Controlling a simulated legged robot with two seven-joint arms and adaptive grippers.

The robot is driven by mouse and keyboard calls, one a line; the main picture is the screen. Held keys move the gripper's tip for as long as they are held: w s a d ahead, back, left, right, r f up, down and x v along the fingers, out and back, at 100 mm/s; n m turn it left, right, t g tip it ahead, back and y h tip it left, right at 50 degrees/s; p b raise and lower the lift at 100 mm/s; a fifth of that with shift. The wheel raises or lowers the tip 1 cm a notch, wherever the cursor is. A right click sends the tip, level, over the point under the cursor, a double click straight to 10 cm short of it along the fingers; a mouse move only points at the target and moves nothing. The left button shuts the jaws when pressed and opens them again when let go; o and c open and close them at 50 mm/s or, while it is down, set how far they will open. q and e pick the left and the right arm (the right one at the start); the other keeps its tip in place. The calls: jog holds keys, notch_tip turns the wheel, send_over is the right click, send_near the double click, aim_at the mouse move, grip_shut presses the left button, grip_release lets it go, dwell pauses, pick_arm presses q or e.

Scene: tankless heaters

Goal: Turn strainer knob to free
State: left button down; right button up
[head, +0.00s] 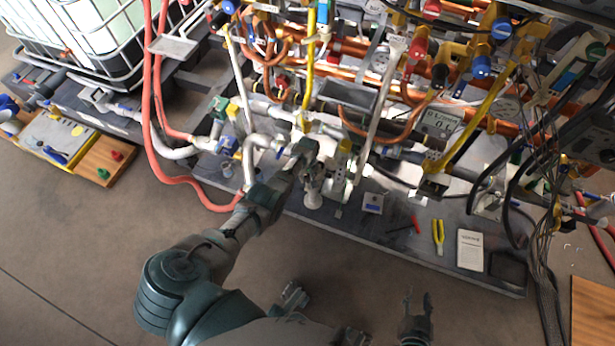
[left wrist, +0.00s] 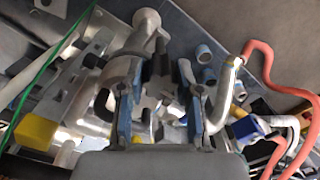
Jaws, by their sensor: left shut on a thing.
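The strainer knob (left wrist: 158,92) is a grey, lobed piece between my left fingers in the left wrist view. My left gripper (left wrist: 160,108) is shut on it, with one blue-edged finger on each side. In the head view my left gripper (head: 305,160) reaches in among the pipes at the front of the rig. There it largely hides the knob. A pale metal fitting (head: 313,196) stands just below the gripper. My right gripper (head: 418,303) is at the bottom of the head view, its fingers apart and empty, away from the rig.
White, copper and yellow pipes (head: 478,118) crowd around my left gripper. Red hoses (head: 158,120) hang to the left. Yellow-handled pliers (head: 438,236) and a white booklet (head: 470,250) lie on the grey base's front edge. The floor in front is clear.

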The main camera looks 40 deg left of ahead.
aim_at(308, 175)
pick_arm(q)
jog(key=shift+w+n, duration=0.15)
jog(key=shift+n, duration=0.85)
jog(key=shift+r, duration=0.1)
jog(key=c, duration=1.1)
grip_release()
jog(key=o, duration=0.3)
jog(key=shift+o, duration=0.2)
notch_tip(308, 175, up, 12)
jog(key=shift+f, duration=0.2)
